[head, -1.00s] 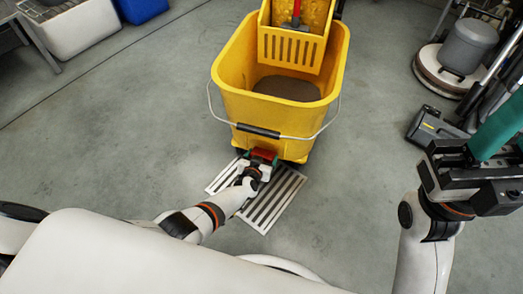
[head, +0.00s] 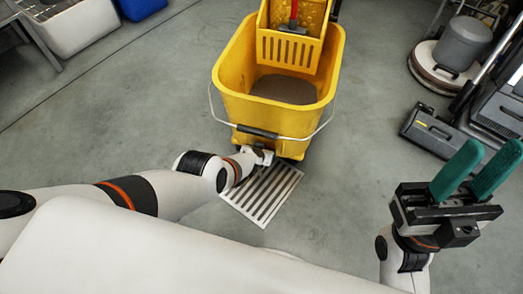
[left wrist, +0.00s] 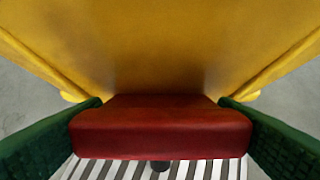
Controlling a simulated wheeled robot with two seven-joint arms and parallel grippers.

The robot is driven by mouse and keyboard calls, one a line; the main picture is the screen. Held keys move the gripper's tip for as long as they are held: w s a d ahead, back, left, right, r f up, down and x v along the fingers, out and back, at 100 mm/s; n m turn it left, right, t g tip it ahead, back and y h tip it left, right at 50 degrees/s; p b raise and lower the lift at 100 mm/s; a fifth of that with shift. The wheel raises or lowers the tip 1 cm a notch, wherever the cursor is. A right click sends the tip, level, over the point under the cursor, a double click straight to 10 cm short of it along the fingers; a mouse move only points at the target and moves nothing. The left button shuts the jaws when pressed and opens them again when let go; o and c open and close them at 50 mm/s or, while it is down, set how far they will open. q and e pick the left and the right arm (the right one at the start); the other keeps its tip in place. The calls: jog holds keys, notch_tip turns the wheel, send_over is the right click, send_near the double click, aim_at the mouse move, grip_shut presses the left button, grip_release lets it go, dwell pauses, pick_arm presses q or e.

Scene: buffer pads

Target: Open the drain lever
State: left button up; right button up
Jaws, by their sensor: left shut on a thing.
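The yellow mop bucket (head: 275,108) stands upright on the floor in the middle of the head view, with dark water inside. In the left wrist view a red drain lever (left wrist: 160,128) sticks out from the yellow bucket wall (left wrist: 160,45). My left gripper (left wrist: 160,125) has its green fingers on both sides of the red lever and is shut on it. In the head view my left arm reaches the bucket's lower front, and its wrist hides the lever and fingers. My right gripper (head: 472,170) is open and empty, green fingers apart, at the right.
A slotted metal floor drain (head: 264,196) lies under and in front of the bucket. The bucket's handle (head: 258,131) hangs across its front. A floor machine (head: 462,50) and a black cleaning machine (head: 430,128) stand at the right. Bare floor lies left of the bucket.

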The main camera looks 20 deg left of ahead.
pick_arm(q)
jog(key=shift+a, duration=0.35)
jog(key=o, duration=0.9)
jog(key=shift+d, duration=0.1)
jog(key=shift+r, duration=0.1)
